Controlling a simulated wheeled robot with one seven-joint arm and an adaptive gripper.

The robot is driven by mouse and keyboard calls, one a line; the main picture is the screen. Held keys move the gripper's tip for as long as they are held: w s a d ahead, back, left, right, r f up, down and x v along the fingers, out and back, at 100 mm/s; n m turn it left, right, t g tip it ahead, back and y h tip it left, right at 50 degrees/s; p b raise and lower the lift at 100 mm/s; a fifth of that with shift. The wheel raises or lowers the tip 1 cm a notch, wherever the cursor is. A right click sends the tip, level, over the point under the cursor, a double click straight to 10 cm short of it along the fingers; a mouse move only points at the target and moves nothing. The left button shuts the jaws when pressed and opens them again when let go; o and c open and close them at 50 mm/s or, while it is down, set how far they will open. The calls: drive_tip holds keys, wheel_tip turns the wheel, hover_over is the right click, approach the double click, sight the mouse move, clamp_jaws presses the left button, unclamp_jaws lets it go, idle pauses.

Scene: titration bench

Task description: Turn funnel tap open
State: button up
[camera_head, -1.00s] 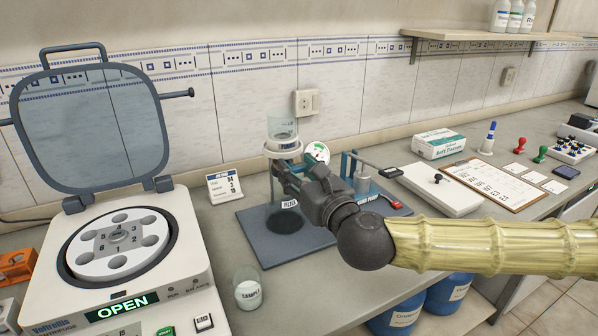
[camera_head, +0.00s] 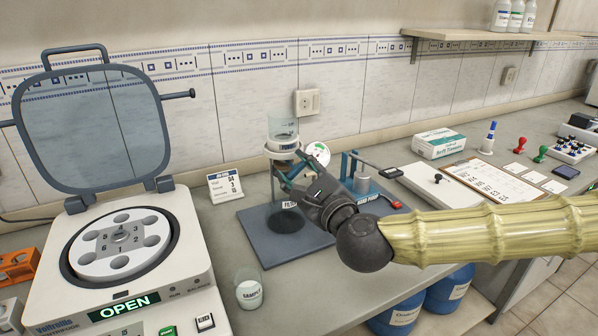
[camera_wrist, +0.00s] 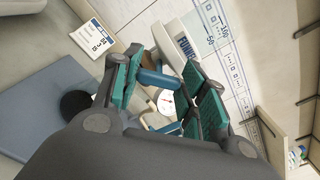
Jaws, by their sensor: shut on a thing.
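The funnel (camera_head: 283,128) is a clear glass cup with a white collar on a stand, over a dark blue base plate (camera_head: 262,235). Its white body (camera_wrist: 178,42) is labelled and tilted in the wrist view. The tap's blue lever (camera_wrist: 155,78) lies between the teal pads of my gripper (camera_wrist: 160,88). My gripper (camera_head: 290,178) is shut on this lever, just below the funnel. In the head view my fingers largely hide the tap. The wrist view does not clearly show how far the tap is turned.
A small sample beaker (camera_head: 249,292) stands at the bench front. The open-lidded centrifuge (camera_head: 125,245) is at left, a card (camera_head: 225,186) behind the plate. A blue metal fixture (camera_head: 360,178) and round gauge (camera_head: 318,153) stand close right of my gripper.

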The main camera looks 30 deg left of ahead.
drive_tip(key=n, duration=0.5)
drive_tip(key=shift+n, duration=0.3)
drive_tip(key=shift+f+n, duration=0.1)
drive_tip(key=shift+n, duration=1.8)
drive_tip(key=o, duration=1)
drive_tip(key=v, duration=1.2)
